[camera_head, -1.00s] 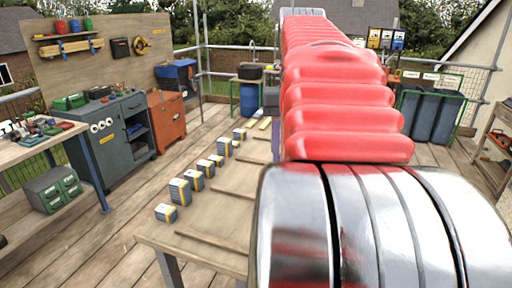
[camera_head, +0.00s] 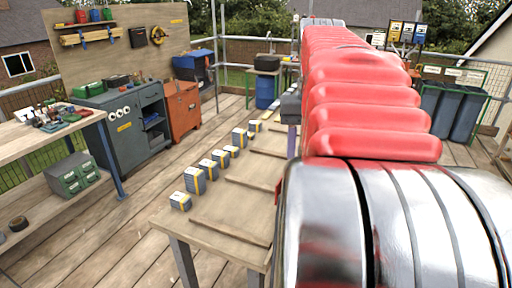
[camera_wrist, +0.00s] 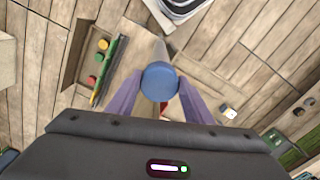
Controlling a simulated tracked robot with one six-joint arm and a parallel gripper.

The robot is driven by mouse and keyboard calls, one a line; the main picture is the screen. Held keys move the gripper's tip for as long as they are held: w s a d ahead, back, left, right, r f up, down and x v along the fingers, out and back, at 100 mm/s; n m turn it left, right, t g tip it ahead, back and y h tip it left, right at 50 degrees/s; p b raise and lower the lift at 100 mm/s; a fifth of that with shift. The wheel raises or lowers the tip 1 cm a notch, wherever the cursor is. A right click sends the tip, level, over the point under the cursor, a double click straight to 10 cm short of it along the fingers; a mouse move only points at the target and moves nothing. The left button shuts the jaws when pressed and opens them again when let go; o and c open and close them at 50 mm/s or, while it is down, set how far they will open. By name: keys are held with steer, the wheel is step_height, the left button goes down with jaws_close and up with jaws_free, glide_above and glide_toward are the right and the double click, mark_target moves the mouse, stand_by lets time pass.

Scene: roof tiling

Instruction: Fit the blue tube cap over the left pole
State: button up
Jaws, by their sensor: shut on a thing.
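A blue cap (camera_wrist: 160,80) sits between the two purple fingers of my gripper (camera_wrist: 158,98) in the wrist view, with a finger on each side. The gripper is shut on it. In the head view my red and chrome arm hides most of the gripper. A purple finger (camera_head: 291,140) shows beside the arm, above the table. The blue cap is not visible there.
A tray (camera_wrist: 84,66) with red, green and yellow round pieces lies left in the wrist view. A grey cabinet (camera_head: 124,130) and an orange cabinet (camera_head: 183,110) stand at the left.

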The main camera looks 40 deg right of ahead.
steer(key=shift+f, duration=0.3)
steer(key=o, duration=1.1)
steer(key=shift+r, duration=0.1)
step_height(320, 180, up, 13)
steer(key=shift+r, duration=0.2)
stand_by(0.4)
stand_by(0.5)
steer(key=w+a+f+n+t, duration=0.1)
steer(key=a+f+n, duration=0.3)
steer(key=a+f, duration=0.9)
steer(key=w+a+f+n+t, duration=0.1)
steer(key=a+f+n+t, duration=0.3)
steer(key=a+f, duration=0.9)
steer(key=a+n, duration=0.1)
steer(key=a, duration=0.3)
steer(key=shift+w+a+f+t, duration=0.3)
steer(key=shift+w+a+f, duration=0.1)
